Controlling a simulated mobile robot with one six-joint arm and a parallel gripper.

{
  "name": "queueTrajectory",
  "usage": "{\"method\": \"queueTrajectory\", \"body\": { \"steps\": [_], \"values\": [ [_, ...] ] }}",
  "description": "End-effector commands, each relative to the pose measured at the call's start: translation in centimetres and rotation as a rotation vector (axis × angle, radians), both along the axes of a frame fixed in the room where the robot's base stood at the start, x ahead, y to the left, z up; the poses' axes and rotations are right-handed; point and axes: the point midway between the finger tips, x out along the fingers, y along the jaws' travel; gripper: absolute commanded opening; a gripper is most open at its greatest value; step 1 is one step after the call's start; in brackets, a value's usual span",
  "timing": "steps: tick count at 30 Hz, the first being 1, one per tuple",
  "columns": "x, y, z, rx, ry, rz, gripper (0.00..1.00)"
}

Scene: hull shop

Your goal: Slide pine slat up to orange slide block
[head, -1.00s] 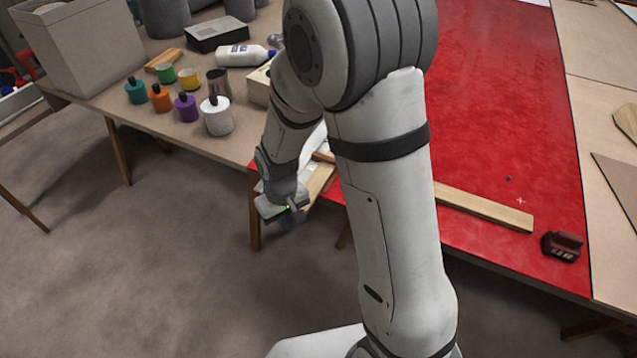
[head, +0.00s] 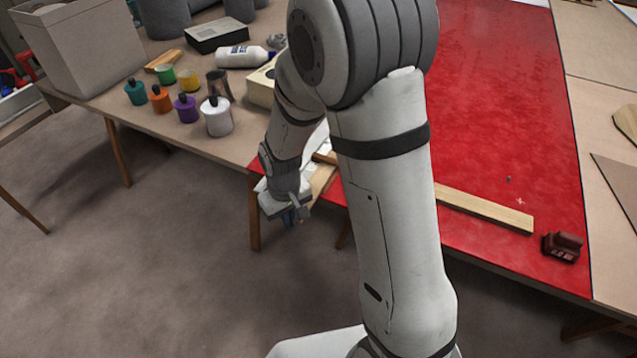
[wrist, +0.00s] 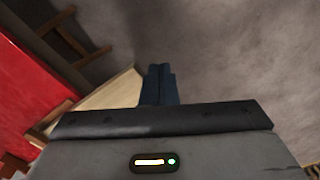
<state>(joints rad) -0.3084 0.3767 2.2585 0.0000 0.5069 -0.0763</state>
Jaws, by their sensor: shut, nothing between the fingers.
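A long pine slat (head: 484,208) lies on the red surface near the table's front edge. Its left part is hidden behind my arm. A dark red-brown block (head: 562,247) sits just off the slat's right end, with a small gap between them. I cannot make out a clearly orange slide block; the arm covers part of the table. My gripper (head: 293,215) is shut and empty, pointing down off the table's front edge, left of the arm. Its blue fingers (wrist: 159,84) are together in the wrist view, beside a pale wooden board (wrist: 108,95).
The red surface (head: 500,100) is mostly clear. Open floor (head: 130,260) lies in front.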

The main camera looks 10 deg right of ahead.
Motion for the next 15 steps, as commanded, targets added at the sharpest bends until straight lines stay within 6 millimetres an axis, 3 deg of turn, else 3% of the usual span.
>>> {"method": "queueTrajectory", "body": {
  "steps": [15],
  "values": [
    [1.5, -1.1, 0.0, 0.000, -0.001, -0.001, 0.00]
  ]
}}
